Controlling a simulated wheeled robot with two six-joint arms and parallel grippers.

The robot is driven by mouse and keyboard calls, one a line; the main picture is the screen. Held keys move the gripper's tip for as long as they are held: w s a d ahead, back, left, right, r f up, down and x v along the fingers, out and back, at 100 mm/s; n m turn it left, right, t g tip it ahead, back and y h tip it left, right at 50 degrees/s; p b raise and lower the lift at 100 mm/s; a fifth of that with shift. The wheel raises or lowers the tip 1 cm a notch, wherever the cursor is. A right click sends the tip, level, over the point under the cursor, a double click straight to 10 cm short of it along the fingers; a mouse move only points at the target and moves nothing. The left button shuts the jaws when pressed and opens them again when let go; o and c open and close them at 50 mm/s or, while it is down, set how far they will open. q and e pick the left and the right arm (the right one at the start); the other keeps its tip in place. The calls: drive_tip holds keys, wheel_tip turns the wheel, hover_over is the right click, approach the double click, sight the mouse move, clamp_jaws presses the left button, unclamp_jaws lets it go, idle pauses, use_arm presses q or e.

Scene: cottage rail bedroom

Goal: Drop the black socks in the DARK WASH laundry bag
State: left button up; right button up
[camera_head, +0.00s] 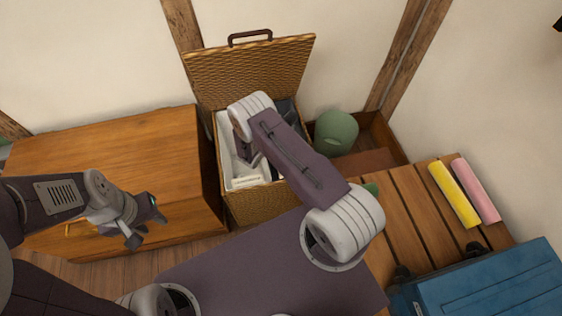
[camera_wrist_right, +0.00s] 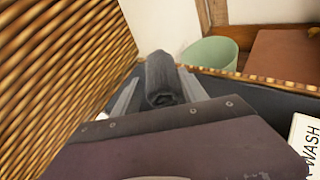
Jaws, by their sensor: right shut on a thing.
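The black socks (camera_wrist_right: 160,72), a dark rolled bundle, are held between the fingers of my right gripper (camera_wrist_right: 158,98) in the right wrist view. They are over the open wicker hamper, close to its raised lid (camera_wrist_right: 60,70). A dark bag (camera_wrist_right: 262,102) lines the part below and to the right, with a white label (camera_wrist_right: 306,146) partly reading "WASH". In the head view my right arm covers the socks and much of the hamper (camera_head: 262,206); the dark lining (camera_head: 287,110) shows at its right. My left gripper (camera_head: 148,228) is open and empty, left of the hamper.
A wooden chest (camera_head: 120,160) stands left of the hamper. A green bin (camera_head: 336,132) stands to its right. A slatted bench (camera_head: 405,215) holds a yellow roll (camera_head: 455,194) and a pink roll (camera_head: 476,190). A blue case (camera_head: 490,285) is at lower right.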

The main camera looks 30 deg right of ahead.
wheel_tip(320, 180, down, 6)
drive_tip(key=b, duration=0.5)
drive_tip(key=o, duration=1.4)
drive_tip(key=shift+o, duration=0.2)
drive_tip(key=p+v, duration=0.3)
drive_tip(key=v, duration=0.6)
